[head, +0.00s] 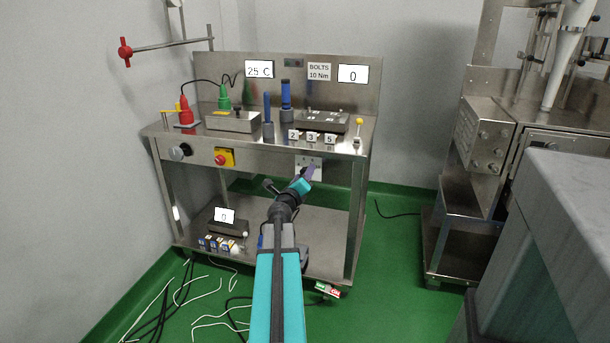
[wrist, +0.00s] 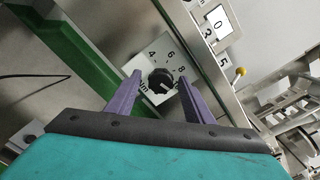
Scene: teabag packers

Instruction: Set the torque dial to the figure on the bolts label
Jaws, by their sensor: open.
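The bolts label (head: 319,72) on the back panel reads "BOLTS 10 Nm". The torque dial is a black knob (wrist: 160,79) on a white plate (wrist: 148,62) with figures 4, 6 and 8 and part of "Nm" legible in the wrist view. Where the knob's mark points is too small to tell. In the head view the dial plate (head: 302,160) is on the bench front, partly hidden by my gripper (head: 308,174). My gripper is open, its purple fingers on either side of the knob in the wrist view (wrist: 160,77); contact cannot be told.
A display (head: 353,74) beside the label reads 0; another (head: 259,69) reads 25 C. A red button on a yellow box (head: 224,157) is left on the bench front (head: 260,160). Number tiles (head: 312,137) stand above the dial. Cables (head: 170,310) lie on the green floor.

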